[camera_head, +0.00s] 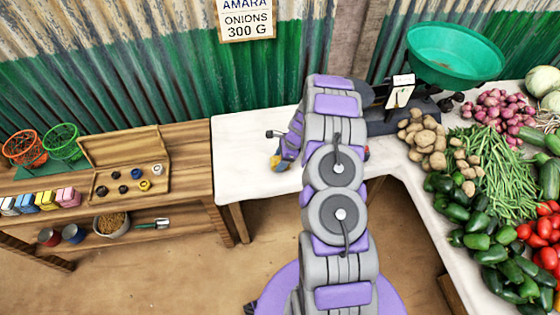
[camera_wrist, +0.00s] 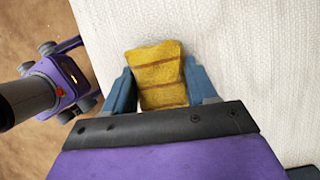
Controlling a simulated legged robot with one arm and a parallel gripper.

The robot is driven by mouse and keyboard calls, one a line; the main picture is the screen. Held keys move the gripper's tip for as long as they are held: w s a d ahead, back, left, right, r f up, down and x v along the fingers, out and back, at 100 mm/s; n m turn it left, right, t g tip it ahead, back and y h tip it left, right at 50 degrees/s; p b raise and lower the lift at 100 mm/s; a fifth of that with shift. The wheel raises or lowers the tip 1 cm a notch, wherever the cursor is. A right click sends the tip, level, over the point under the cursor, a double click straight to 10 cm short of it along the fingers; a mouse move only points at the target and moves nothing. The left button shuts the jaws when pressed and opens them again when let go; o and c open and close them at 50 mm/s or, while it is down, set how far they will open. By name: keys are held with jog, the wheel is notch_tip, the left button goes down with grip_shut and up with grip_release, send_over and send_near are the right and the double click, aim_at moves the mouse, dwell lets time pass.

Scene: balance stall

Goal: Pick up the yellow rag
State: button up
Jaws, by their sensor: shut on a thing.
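The yellow rag (camera_wrist: 158,72), with brownish stripes, is between the two blue fingers of my gripper (camera_wrist: 160,85) in the wrist view. The fingers are shut on it from both sides, over the white cloth of the table. In the head view my gripper (camera_head: 280,161) is low at the white table, left of my arm. Only a small bit of yellow shows there, and my arm hides part of the table behind it. I cannot tell whether the rag touches the table.
A balance scale with a green pan (camera_head: 455,62) stands at the back right. Potatoes (camera_head: 424,140), onions, beans and peppers crowd the right side. A wooden bench (camera_head: 195,160) at left holds a box of weights (camera_head: 128,183) and baskets. The white table (camera_head: 235,150) is clear left of my gripper.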

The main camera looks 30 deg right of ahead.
aim_at(277, 159)
jog(key=shift+r, duration=0.5)
notch_tip(277, 159, up, 2)
jog(key=shift+r+p, duration=0.1)
jog(key=shift+p, duration=0.5)
jog(key=s+r+p, duration=0.1)
jog(key=s+p, duration=0.1)
jog(key=s, duration=1.4)
jog(key=shift+a+r+p, duration=0.2)
jog(key=shift+a+p, duration=0.05)
jog(key=shift+p, duration=0.05)
